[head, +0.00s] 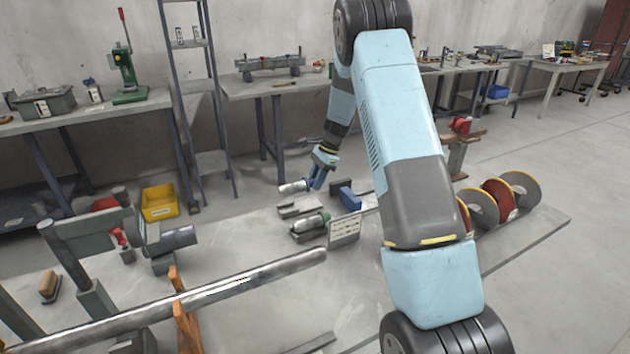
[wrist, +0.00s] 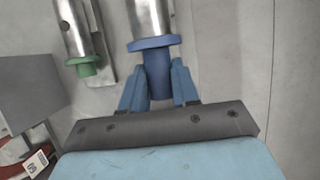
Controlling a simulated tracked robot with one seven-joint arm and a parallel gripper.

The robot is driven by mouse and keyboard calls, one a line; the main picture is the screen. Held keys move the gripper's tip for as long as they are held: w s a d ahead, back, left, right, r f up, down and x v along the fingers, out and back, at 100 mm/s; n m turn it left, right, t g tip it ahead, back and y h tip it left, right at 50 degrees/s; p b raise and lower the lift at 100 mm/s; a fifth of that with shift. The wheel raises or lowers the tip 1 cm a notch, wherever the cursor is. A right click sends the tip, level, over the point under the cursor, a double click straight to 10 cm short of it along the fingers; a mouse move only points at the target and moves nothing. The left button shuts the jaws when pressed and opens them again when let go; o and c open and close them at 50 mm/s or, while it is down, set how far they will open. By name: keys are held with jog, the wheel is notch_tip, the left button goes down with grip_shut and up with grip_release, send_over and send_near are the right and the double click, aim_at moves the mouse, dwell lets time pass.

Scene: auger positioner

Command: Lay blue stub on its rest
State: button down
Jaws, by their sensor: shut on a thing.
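The blue stub (wrist: 153,43) has a silver barrel, a blue collar and a blue shank. My gripper (wrist: 158,86) is shut on the shank, with a finger on each side. In the head view my gripper (head: 317,180) holds the stub (head: 293,187) roughly level, apparently above the low plate; the exact gap is unclear. A grey rest (head: 298,207) lies below and close to it, and its top appears empty. A green stub (wrist: 82,66) lies to the left in the wrist view and also shows in the head view (head: 309,224).
A small sign board (head: 345,231) stands beside the green stub. A blue block (head: 344,196) is right of my gripper. Auger discs (head: 498,200) stand further right. A long steel shaft (head: 210,292) crosses the front left. A yellow bin (head: 160,202) stands behind.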

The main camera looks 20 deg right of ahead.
dwell(0.4)
jog(key=shift+f, duration=2.75)
jog(key=c, duration=0.8)
grip_release()
jog(key=shift+o, duration=0.2)
jog(key=shift+f, duration=0.1)
jog(key=v, duration=1.4)
